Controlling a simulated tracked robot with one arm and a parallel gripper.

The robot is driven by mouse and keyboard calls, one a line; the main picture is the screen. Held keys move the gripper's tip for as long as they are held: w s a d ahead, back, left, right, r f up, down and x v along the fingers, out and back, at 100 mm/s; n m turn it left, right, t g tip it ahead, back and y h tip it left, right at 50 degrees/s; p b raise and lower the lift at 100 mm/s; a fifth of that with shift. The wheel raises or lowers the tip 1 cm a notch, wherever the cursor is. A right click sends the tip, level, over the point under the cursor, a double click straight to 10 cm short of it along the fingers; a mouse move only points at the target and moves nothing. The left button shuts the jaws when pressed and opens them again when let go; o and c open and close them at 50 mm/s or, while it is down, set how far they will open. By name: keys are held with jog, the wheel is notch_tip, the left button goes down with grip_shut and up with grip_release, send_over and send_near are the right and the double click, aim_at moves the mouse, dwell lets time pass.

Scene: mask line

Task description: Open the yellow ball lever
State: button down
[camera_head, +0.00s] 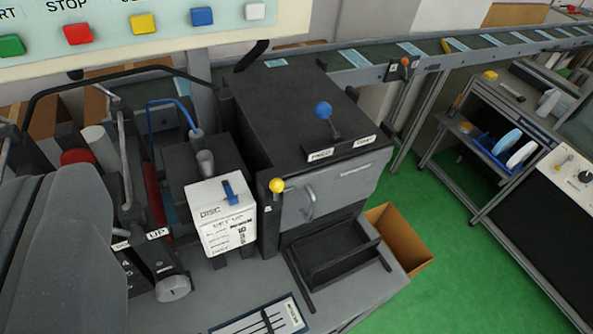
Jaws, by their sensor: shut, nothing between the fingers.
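The yellow ball lever (277,185) is at the front left edge of the black machine (280,110), between a white panel (222,215) and the machine's grey front door. Its ball sits atop a dark mount; the shaft is mostly hidden, so I cannot tell its exact tilt. My gripper (68,172) is the large grey shape at the lower left. It is shut and empty, well left of the lever and apart from it in the picture.
A blue ball lever (323,110) stands on the machine's top. A door handle (310,202) and dark tray (330,255) are right of the yellow ball. Black pipes and a red-sided part (155,190) lie between my gripper and the white panel. Coloured buttons hang above.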

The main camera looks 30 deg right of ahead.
jog(key=shift+s, duration=0.15)
jog(key=w+d+f+m+g+y+b, duration=0.4)
jog(key=w+d+f+y, duration=0.3)
jog(key=w+d+f, duration=0.7)
jog(key=s+d+f+m+t+y, duration=0.2)
jog(key=d+f+m, duration=0.3)
jog(key=d+f, duration=1.1)
jog(key=shift+y+b, duration=0.3)
